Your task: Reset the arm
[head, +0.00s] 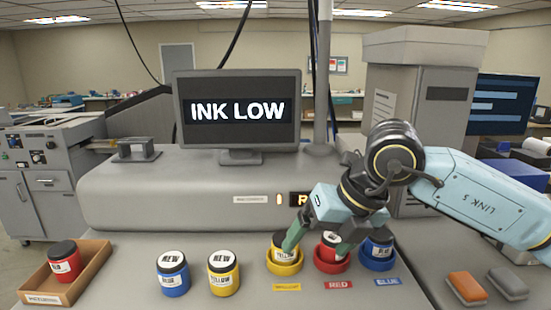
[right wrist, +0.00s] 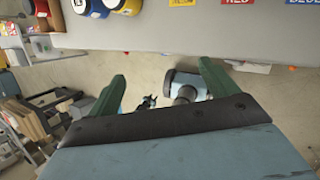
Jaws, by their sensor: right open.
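My right arm comes in from the right in the head view. Its right gripper (head: 315,248) points down, with its green fingers spread in front of the yellow and red cups. In the right wrist view, the right gripper (right wrist: 160,72) is open, with nothing held between the fingers and the floor (right wrist: 60,75) beyond. In the head view, the fingers partly hide the yellow jar (head: 280,243) and the red jar (head: 328,240), which stand in coloured cups. I cannot tell whether the fingers touch them. My left gripper is not in view.
A blue jar (head: 377,247) stands in a blue cup at right. "NEW" blue (head: 173,275) and yellow (head: 224,275) jars stand left of the cups. A tray (head: 93,268) holds a red jar (head: 64,262). Orange (head: 466,288) and grey (head: 508,284) blocks lie at right. A monitor (head: 237,135) reads "INK LOW".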

